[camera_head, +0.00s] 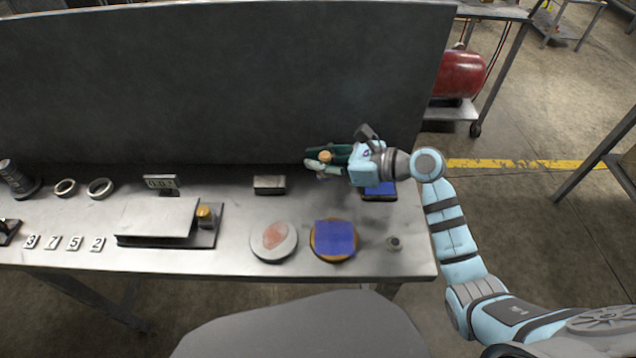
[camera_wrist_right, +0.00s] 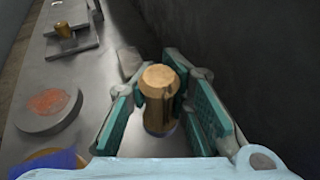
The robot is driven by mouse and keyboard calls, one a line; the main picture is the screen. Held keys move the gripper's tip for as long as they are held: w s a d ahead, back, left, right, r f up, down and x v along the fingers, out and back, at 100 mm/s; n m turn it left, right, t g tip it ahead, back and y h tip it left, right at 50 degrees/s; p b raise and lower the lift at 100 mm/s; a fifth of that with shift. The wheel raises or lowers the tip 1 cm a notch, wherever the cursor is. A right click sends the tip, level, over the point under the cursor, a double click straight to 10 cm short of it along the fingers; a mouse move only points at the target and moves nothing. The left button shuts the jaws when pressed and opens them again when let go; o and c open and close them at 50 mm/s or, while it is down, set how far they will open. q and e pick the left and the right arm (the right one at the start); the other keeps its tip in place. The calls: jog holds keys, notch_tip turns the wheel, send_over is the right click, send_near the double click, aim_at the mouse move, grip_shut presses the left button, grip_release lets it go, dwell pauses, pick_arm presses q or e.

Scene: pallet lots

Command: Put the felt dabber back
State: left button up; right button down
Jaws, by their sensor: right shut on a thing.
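The felt dabber (camera_wrist_right: 162,92) has a wooden, knob-topped handle; in the right wrist view it stands between the green-padded fingers, with a dark bluish lower end partly hidden. It also shows small in the head view as a tan knob (camera_head: 325,156). My right gripper (camera_head: 322,162) is shut on it near the right back of the metal bench. A dark tray with a blue surface (camera_head: 380,194) lies below my right wrist, partly hidden by it. My left gripper is not in view.
On the bench (camera_head: 210,255) are a grey disc with a reddish patch (camera_head: 273,241), a wooden disc with a blue patch (camera_head: 335,240), a small grey piece (camera_head: 394,243), a metal block (camera_head: 269,184) and a plate stand with a brass knob (camera_head: 160,218). A dark panel (camera_head: 220,80) rises behind.

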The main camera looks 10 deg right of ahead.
aim_at(318, 175)
notch_tip(318, 175, down, 5)
jog(key=shift+r+b, duration=0.15)
jog(key=shift+b, duration=0.75)
jog(key=shift+r, duration=0.1)
jog(key=c, duration=1.4)
grip_release()
jog(key=p+v, duration=0.2)
jog(key=v, duration=1)
jog(key=shift+p, duration=0.35)
